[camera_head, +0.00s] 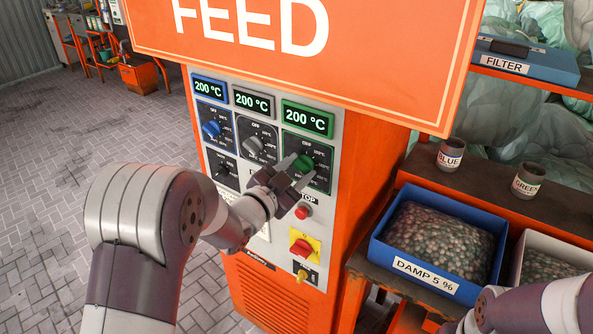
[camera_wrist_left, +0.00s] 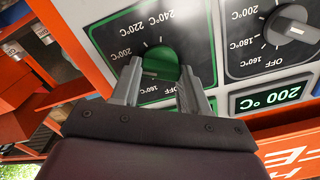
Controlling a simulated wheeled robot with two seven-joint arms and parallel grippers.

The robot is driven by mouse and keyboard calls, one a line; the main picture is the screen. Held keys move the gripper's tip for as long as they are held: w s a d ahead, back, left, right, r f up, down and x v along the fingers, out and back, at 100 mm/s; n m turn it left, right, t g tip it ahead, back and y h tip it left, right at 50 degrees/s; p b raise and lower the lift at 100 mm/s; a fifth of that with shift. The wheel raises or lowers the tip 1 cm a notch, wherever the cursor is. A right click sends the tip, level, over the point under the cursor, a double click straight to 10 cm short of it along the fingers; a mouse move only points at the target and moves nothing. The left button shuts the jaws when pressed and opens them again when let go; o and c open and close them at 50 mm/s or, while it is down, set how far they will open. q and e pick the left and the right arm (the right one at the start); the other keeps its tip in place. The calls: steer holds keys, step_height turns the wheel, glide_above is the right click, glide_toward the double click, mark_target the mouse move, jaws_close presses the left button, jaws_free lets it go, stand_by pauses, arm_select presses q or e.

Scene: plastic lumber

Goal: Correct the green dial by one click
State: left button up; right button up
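The green dial (camera_head: 303,163) is on the upper right of the orange-and-grey control cabinet, under a green-framed display (camera_head: 307,118) reading 200 °C. In the left wrist view the green dial (camera_wrist_left: 160,62) shows upside down, with temperature marks around it. My left gripper (camera_head: 299,171) is at the dial with its fingers apart. In the left wrist view its two fingers (camera_wrist_left: 163,76) stand on either side of the dial's knob. I cannot tell whether they touch it. The fingers hide part of the dial face. My right arm shows at the lower right; its gripper is out of view.
A blue dial (camera_head: 211,128) and a grey dial (camera_head: 253,145) sit left of the green one, displays reading 200 °C. A red button (camera_head: 303,211) and a red switch (camera_head: 302,247) are below. The orange FEED sign (camera_head: 370,65) overhangs. A blue bin (camera_head: 377,251) stands right.

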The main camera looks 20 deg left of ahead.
arm_select(q)
steer(key=shift+n, duration=0.3)
steer(key=n, duration=0.3)
steer(key=shift+r+n+p, duration=0.1)
steer(key=shift+n+p, duration=0.2)
steer(key=shift+p, duration=0.05)
steer(key=shift+a+n+p, duration=0.1)
steer(key=shift+n+p, duration=0.3)
steer(key=shift+n, duration=1.4)
steer(key=o, duration=1.1)
steer(key=shift+c, duration=0.2)
